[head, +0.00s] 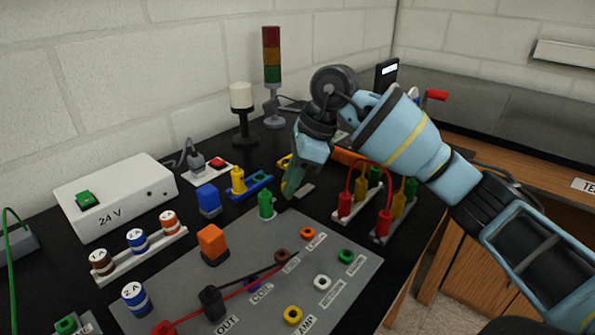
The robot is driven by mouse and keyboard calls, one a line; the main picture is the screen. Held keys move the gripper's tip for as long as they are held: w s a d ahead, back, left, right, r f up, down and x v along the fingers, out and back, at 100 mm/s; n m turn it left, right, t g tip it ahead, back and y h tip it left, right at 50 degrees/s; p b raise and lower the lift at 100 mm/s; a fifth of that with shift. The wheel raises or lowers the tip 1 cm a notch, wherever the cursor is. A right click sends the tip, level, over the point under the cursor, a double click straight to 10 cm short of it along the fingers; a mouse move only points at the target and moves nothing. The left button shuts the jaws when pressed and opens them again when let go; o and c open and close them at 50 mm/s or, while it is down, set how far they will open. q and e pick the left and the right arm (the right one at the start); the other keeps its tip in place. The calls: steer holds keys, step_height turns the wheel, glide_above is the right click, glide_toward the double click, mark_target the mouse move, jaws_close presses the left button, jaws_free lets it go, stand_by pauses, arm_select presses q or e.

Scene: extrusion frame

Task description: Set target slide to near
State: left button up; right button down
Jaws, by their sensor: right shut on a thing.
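My right gripper (290,192) comes in from the right and points down at the back of the black bench, just behind the grey panel. It is shut on a small part that its fingers mostly hide. I cannot make out whether this part is the target slide. A small grey plate (305,190) shows beside the fingertips. To their left, a yellow knob (238,180) stands upright on a blue rail (259,184). A yellow piece (284,160) shows partly behind the gripper. My left gripper is not in view.
A green post (265,207) stands close to the gripper's left. Red, yellow and green plugs (384,224) stand to its right. A signal tower (271,55) and a white lamp (241,95) stand behind. Cables cross the grey panel (340,268) in front.

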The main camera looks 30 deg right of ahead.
steer(key=c, duration=1.2)
jaws_free()
steer(key=shift+r, duration=0.1)
steer(key=shift+v, duration=3.8)
